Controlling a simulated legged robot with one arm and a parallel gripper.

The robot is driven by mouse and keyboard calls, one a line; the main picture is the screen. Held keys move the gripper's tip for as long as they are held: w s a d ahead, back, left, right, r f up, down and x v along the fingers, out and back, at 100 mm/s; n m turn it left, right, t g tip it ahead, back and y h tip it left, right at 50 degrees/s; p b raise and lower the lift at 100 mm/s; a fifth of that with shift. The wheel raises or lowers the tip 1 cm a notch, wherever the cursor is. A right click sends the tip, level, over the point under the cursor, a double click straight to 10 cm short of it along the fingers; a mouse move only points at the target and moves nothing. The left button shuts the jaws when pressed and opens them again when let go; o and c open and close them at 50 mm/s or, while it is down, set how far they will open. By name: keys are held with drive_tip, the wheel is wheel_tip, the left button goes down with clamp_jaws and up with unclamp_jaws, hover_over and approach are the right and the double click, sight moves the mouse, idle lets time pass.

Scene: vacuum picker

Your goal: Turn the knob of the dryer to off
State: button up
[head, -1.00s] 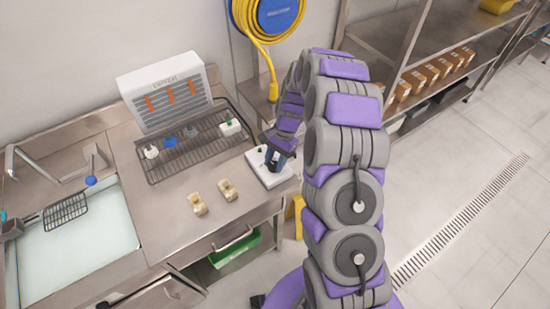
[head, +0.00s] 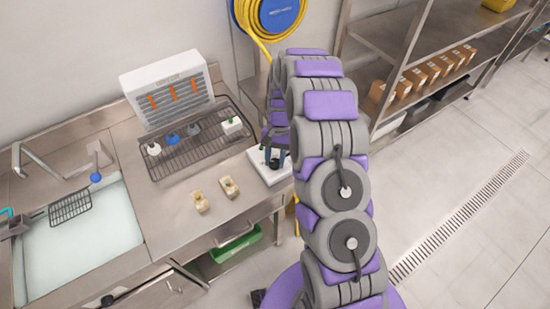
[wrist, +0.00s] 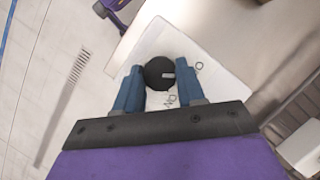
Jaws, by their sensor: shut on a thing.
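The dryer's control box is a white slab (head: 256,159) at the right end of the steel counter. Its black round knob (wrist: 159,73) carries a pale mark and shows between my fingers in the wrist view. Printed marks, among them letters that look like "NO", lie beside the knob on the white face. My gripper (wrist: 159,82) has blue fingers on both sides of the knob and is shut on it. In the head view my gripper (head: 274,160) is over the slab, partly hidden by my arm.
A white dryer panel (head: 168,92) with orange strips stands behind a wire rack (head: 190,150) holding several small bottles. Two beige blocks (head: 229,187) lie on the counter (head: 175,200). A sink (head: 80,240) is at left, and a shelf of boxes (head: 425,75) at right.

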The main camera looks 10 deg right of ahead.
drive_tip(key=shift+w, duration=0.15)
drive_tip(key=o, duration=1)
drive_tip(key=shift+o, duration=0.2)
drive_tip(key=shift+r, duration=0.1)
drive_tip(key=p+v, duration=0.1)
drive_tip(key=v, duration=1.6)
drive_tip(key=shift+p, duration=0.4)
drive_tip(key=shift+r, duration=0.15)
